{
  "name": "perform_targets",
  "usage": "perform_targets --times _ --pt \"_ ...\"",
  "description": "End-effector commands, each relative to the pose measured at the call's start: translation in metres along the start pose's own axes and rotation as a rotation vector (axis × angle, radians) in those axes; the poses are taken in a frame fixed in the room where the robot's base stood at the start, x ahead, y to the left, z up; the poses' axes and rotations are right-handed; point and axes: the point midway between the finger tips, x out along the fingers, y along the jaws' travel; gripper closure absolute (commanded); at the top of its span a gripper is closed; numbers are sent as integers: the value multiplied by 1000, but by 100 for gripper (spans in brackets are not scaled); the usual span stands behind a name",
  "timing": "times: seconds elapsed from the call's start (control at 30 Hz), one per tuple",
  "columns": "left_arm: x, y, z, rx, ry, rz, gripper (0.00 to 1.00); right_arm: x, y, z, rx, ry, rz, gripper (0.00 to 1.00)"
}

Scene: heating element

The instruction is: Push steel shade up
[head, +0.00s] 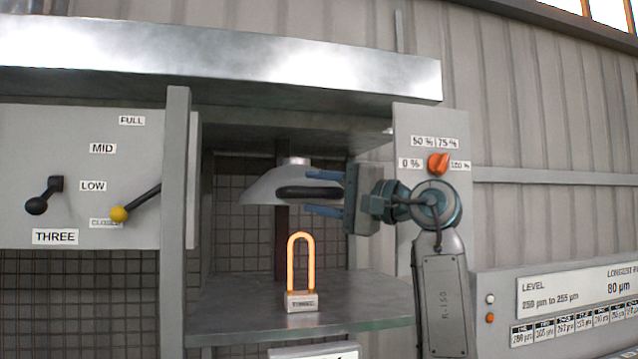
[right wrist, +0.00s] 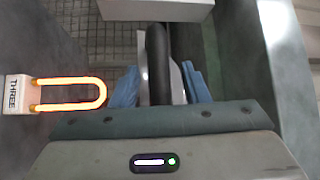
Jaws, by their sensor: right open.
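The steel shade (head: 262,186) is a grey metal hood with a black handle (head: 308,193), inside the open bay above the glowing element. My right gripper (head: 325,193) reaches in from the right. Its blue fingers are open, one above and one below the handle's right end. In the right wrist view the dark handle (right wrist: 158,62) stands between the two blue fingers (right wrist: 160,85). Whether the fingers touch it is unclear. The orange heating element (head: 301,262) stands upright on its small block labelled THREE, below the shade. My left gripper is not in view.
A metal shelf (head: 245,312) carries the element. A panel with an orange knob (head: 438,163) is close beside my right arm. A grey post (head: 176,170) and a panel with a black lever (head: 43,196) and a yellow-tipped lever (head: 119,213) stand left.

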Motion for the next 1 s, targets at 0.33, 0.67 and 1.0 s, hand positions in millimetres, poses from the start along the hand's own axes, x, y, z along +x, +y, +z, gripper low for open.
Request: perform_targets --times 0.33,0.67,1.0 --pt "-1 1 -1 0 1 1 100 4 1 0 0 -1 0 62" --pt "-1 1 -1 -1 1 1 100 3 1 0 0 0 0 100" --pt "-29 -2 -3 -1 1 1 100 12 -72 -10 -3 1 -3 100"
